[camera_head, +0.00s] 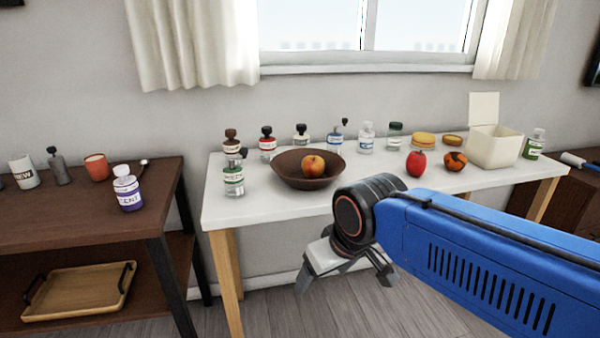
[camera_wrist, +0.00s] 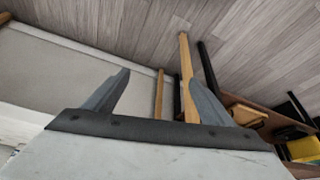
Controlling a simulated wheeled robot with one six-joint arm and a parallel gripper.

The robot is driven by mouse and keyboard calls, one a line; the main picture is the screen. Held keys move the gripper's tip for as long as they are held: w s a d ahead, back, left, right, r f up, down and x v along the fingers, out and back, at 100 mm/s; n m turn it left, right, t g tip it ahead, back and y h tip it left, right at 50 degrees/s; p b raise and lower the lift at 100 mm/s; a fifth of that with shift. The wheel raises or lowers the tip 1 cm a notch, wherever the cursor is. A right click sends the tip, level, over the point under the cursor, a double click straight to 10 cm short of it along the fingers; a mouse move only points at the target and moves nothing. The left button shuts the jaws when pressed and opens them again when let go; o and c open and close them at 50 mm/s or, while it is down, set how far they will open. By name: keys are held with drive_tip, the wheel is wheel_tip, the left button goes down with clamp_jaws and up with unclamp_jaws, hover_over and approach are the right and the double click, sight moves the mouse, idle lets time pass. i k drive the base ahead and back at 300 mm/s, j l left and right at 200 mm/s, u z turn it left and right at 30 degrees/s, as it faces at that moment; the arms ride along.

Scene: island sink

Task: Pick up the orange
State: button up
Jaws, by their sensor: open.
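A round orange fruit with dark patches (camera_head: 455,161) sits on the white table at the right, in the head view. Another round yellow-orange fruit (camera_head: 313,165) lies in a dark brown bowl (camera_head: 290,178) on the left half of the table. I cannot tell for certain which of the two is the orange. My gripper (camera_head: 345,277) is open and empty in front of the table, below the level of its top, apart from both fruits. In the wrist view my gripper (camera_wrist: 157,76) shows two spread fingers against floor, wall and furniture legs, with no fruit visible.
A red apple (camera_head: 416,163) is just left of the patchy fruit, and a white open box (camera_head: 495,147) just right. Several bottles line the back of the white table (camera_head: 240,212). A dark shelf (camera_head: 75,222) stands left. The table's front middle is clear.

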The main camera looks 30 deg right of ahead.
sight(455, 160)
drive_tip(key=z, duration=1.6)
